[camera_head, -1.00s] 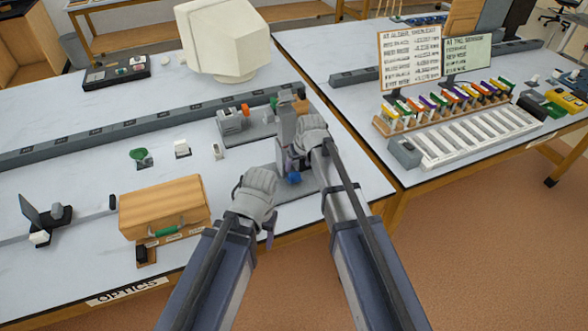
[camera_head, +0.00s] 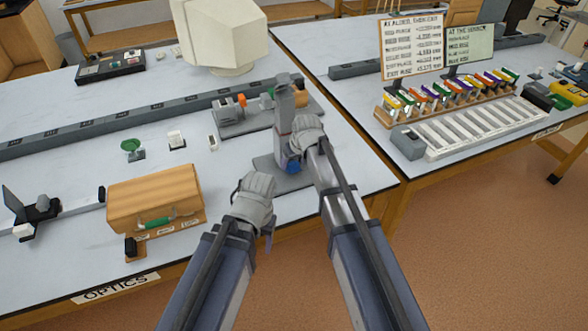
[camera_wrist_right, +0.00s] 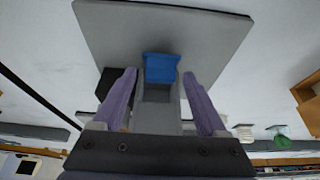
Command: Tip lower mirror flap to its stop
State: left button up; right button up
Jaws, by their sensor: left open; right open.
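A grey upright stand (camera_head: 284,105) rises from a flat grey base plate (camera_head: 262,166) near the front edge of the optics table. A small blue part (camera_head: 293,167) sits low on it, and the blue part shows in the right wrist view (camera_wrist_right: 161,67) on a grey block. My right gripper (camera_head: 304,142) is at the stand. In the right wrist view its two purple fingers (camera_wrist_right: 158,88) are apart, one on each side of the blue part. My left gripper (camera_head: 253,200) is open and empty, left of the base plate. I cannot make out the mirror flap's tilt.
A wooden case (camera_head: 155,193) with a green handle lies left of my left gripper. A long grey rail (camera_head: 100,122) runs behind, with a grey device (camera_head: 235,118) in front of it. A cream monitor (camera_head: 220,35) stands at the back. The right-hand table holds coloured blocks in a rack (camera_head: 440,105).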

jog(key=shift+w+f, duration=0.1)
jog(key=shift+f, duration=0.1)
grip_shut()
dwell(0.6)
